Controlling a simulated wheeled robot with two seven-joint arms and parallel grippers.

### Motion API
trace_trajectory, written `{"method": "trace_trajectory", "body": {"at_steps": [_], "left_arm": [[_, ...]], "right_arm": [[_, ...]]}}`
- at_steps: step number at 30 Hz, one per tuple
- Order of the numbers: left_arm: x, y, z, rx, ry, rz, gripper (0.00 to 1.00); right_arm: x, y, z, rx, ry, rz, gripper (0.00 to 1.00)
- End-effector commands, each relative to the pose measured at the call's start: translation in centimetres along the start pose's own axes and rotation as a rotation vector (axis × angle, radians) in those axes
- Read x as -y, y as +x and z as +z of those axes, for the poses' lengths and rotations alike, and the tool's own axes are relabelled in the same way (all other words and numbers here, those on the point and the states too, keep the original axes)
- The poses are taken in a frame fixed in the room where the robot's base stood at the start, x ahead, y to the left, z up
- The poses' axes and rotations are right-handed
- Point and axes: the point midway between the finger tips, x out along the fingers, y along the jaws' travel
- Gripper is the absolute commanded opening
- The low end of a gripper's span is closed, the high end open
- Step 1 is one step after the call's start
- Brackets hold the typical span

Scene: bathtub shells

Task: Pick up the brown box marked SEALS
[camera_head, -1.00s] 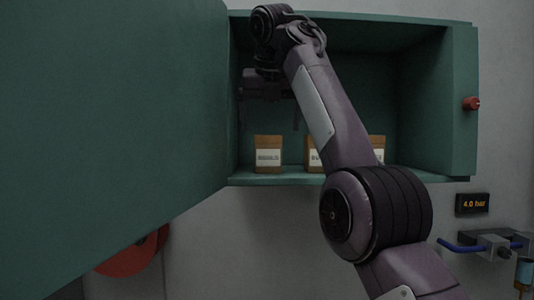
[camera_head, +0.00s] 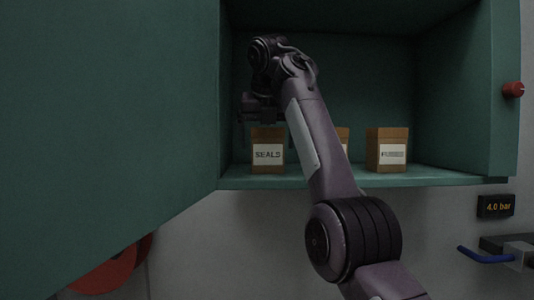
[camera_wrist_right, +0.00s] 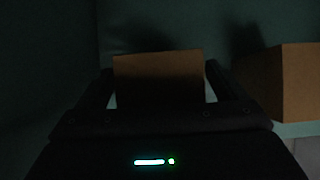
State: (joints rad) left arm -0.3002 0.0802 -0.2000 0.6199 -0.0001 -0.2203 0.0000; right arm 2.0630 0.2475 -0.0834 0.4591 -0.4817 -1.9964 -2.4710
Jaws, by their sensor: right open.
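The brown box marked SEALS (camera_head: 267,156) stands upright on the cabinet shelf at the left, its white label facing out. My right gripper (camera_head: 263,128) is at the top of this box, pointing down, and is open. In the right wrist view the box's brown top (camera_wrist_right: 158,68) lies between the two spread fingers of the right gripper (camera_wrist_right: 159,80), with a dark gap visible at the right finger. Whether the fingers touch the box I cannot tell. My left gripper is not in view.
A second brown box (camera_head: 343,138) is mostly hidden behind my right arm. A third labelled box (camera_head: 387,150) stands farther right. A neighbouring box (camera_wrist_right: 285,80) shows at the right in the wrist view. The open green door (camera_head: 105,110) fills the left.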

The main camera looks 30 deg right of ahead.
Motion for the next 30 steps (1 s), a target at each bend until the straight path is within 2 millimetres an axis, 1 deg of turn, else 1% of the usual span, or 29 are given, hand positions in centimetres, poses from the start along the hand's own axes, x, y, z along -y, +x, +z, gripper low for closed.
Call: {"method": "trace_trajectory", "body": {"at_steps": [1, 3, 10, 23, 30], "left_arm": [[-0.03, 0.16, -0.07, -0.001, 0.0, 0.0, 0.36], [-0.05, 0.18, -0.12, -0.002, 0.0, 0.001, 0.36], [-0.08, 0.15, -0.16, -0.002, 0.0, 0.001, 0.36], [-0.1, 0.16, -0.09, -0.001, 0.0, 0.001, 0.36], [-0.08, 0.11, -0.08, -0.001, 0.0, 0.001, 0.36]], "right_arm": [[0.03, 0.57, -0.04, 0.0, 0.001, 0.0, 0.91], [0.03, 0.89, -0.03, 0.001, 0.001, 0.001, 0.91], [0.01, 0.93, 0.0, 0.002, 0.0, 0.001, 0.91], [-0.01, 1.01, -0.03, 0.0, 0.0, 0.0, 0.35], [-0.02, 0.96, -0.01, 0.0, 0.0, 0.0, 0.34]]}}
